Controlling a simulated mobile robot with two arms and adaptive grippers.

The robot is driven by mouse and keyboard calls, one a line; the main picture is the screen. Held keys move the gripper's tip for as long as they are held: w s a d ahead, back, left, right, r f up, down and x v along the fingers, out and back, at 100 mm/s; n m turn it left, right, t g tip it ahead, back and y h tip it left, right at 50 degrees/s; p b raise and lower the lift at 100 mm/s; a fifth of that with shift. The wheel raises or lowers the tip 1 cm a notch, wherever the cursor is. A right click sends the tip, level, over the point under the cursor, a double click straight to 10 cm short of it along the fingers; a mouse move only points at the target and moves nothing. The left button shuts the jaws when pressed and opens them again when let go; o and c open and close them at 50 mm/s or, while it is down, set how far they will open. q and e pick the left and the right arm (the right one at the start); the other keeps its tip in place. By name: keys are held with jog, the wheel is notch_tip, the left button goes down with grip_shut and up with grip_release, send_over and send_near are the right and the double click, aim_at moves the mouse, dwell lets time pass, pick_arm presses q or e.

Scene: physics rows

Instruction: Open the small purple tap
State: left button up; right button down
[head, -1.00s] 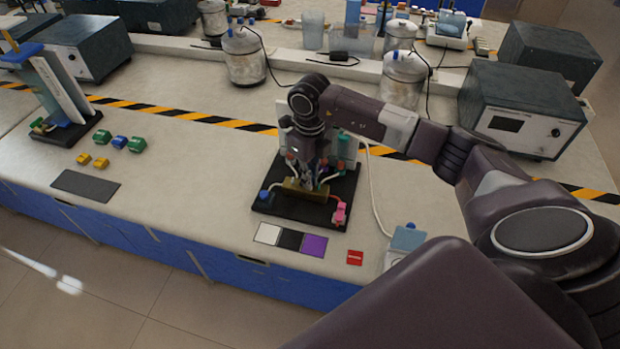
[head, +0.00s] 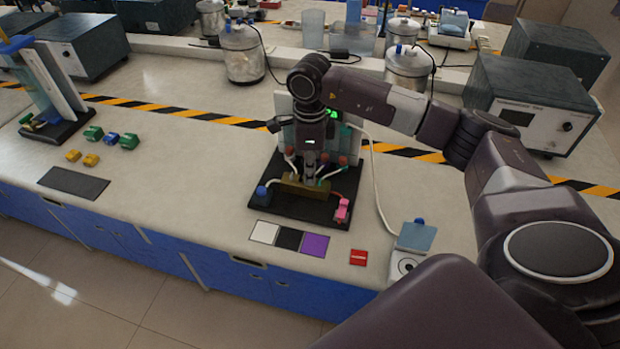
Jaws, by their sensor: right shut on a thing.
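A small apparatus with a black base (head: 290,208) stands near the bench's front edge. It carries a brass-coloured block (head: 291,187), white and coloured tubes, a blue knob (head: 262,192) and a pink clamp-like part (head: 342,210). My right gripper (head: 309,181) points down at the brass block and is shut on a small part there. The fingers hide that part, so I cannot make out its colour or whether it is the small purple tap. No purple tap shows clearly. My left gripper is not in view.
White, black and purple squares (head: 314,245) lie before the base, with a red label (head: 358,257) to their right. A small device (head: 405,262) and grey instrument box (head: 525,105) stand right. Green, blue and yellow pieces (head: 90,158) lie left. Bench between is clear.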

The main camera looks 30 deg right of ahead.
jog(key=shift+n+b, duration=0.6)
jog(key=shift+n, duration=0.5)
jog(key=c, duration=2.1)
grip_release()
notch_tip(320, 180, up, 12)
jog(key=shift+f, duration=0.1)
